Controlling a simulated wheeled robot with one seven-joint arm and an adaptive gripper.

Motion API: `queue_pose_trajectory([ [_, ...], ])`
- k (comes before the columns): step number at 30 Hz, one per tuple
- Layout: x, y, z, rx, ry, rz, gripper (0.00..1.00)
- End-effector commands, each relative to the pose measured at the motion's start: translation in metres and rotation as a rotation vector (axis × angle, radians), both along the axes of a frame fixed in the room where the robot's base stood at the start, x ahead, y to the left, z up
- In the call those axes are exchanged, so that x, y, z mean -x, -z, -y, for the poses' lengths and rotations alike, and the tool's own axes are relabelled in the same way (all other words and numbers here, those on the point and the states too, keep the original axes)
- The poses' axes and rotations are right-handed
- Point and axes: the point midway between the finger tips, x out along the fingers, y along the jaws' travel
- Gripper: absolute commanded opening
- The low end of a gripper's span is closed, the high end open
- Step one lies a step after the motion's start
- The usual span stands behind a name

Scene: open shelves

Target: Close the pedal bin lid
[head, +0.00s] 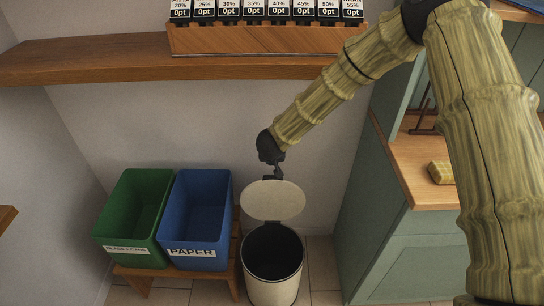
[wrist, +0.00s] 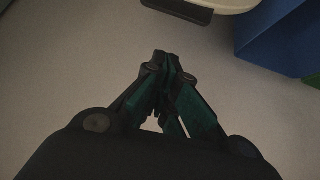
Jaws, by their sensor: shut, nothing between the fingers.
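The pedal bin (head: 273,275) is a cream, round bin with a dark inside, standing on the floor. Its cream lid (head: 273,201) is raised, standing up at the bin's back edge. My gripper (head: 277,177) is shut and empty, just behind and above the lid's top edge in the head view. I cannot tell whether it touches the lid there. In the wrist view, the closed fingers (wrist: 160,58) point toward the pale wall, and the lid's edge (wrist: 205,5) shows at the top, apart from the fingertips.
A green bin (head: 115,215) and a blue paper bin (head: 212,178) stand on a low wooden bench (head: 222,276) left of the pedal bin. A green cabinet (head: 367,215) stands to the right. A wooden shelf (head: 110,64) with a rack of labelled items (head: 265,40) runs above.

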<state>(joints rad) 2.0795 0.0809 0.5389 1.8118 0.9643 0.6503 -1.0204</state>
Motion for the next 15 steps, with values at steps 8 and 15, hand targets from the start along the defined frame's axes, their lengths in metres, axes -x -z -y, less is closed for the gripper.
queue_pose_trajectory([
  [8, -0.017, 0.023, 0.0, -0.001, 0.001, -0.001, 0.0],
  [15, -0.014, 0.031, 0.0, 0.0, 0.0, -0.002, 0.0],
])
